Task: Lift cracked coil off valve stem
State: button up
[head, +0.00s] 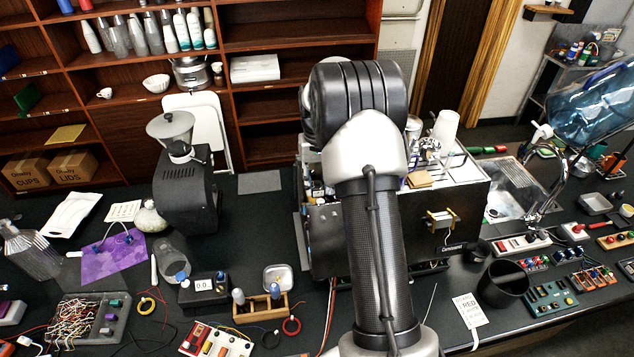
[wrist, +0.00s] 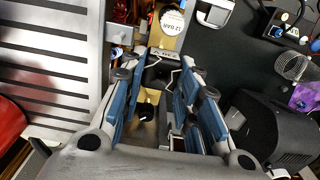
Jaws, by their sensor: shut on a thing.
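The brewer (head: 455,225) is a dark-fronted machine with an open top, right of the middle in the head view. My arm crosses in front of it and hides my gripper and the coil there. In the wrist view my gripper (wrist: 162,76) reaches down into the machine, its blue-padded fingers closed on a dark block with pale wires, which appears to be the coil (wrist: 157,75). The fingers cover much of its sides. I cannot make out the valve stem, the crack, or whether the coil is clear of the stem.
A slotted metal tray (wrist: 50,75) lies left of my gripper in the wrist view, and a round gauge marked 12 BAR (wrist: 172,20) is close above. A black grinder (head: 187,190) stands left of the brewer. Tools and parts crowd the counter (head: 255,215).

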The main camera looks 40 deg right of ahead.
jog(key=shift+r, duration=0.25)
notch_tip(320, 180, up, 4)
jog(key=p, duration=0.2)
jog(key=shift+p, duration=0.35)
dwell(0.3)
jog(key=w+a+r, duration=0.2)
jog(key=a, duration=0.9)
jog(key=shift+a, duration=0.15)
jog(key=shift+f, duration=0.1)
dwell(0.4)
